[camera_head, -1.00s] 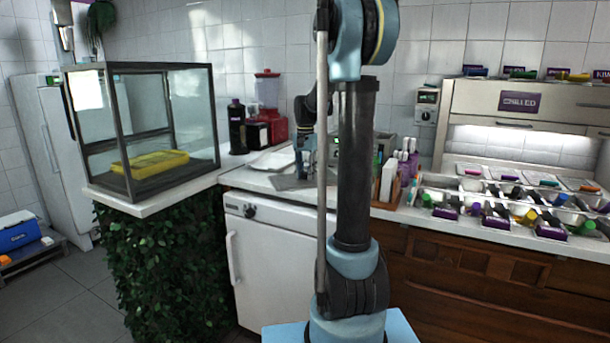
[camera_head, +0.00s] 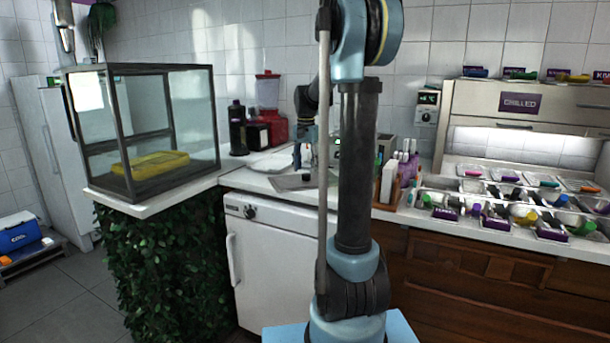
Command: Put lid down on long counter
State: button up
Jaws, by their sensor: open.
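The long counter (camera_head: 236,181) runs along the back wall, with a white top. A flat grey piece that looks like the lid (camera_head: 287,183) lies on it, left of my arm's column. A small dark spot shows on its top. My gripper (camera_head: 303,166) is open and points down just above the grey piece, apart from it as far as I can see. The fingers are small in this view, and my arm's column and rod hide the right end of the piece.
A glass case (camera_head: 141,197) with a yellow tray (camera_head: 150,165) stands at the left. Topping containers (camera_head: 505,205) crowd the right side. A white cloth-like sheet (camera_head: 268,161) lies beside the grey piece.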

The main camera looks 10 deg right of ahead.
aim_at(306, 174)
notch_tip(306, 174, up, 9)
jog(key=shift+f, duration=0.2)
jog(key=s+f+n+t, duration=0.15)
jog(key=s+f, duration=0.25)
jog(key=s, duration=0.6)
jog(key=s+f+n+g, duration=0.15)
jog(key=s+f, duration=0.25)
jog(key=s, duration=0.6)
jog(key=s+f+n+t, duration=0.2)
jog(key=s+f+n, duration=0.2)
jog(key=s+f, duration=1.2)
jog(key=shift+s+d+f, duration=0.15)
jog(key=shift+d+f, duration=0.05)
jog(key=shift+d, duration=0.05)
jog(key=shift+w+f, duration=0.2)
jog(key=shift+w, duration=0.25)
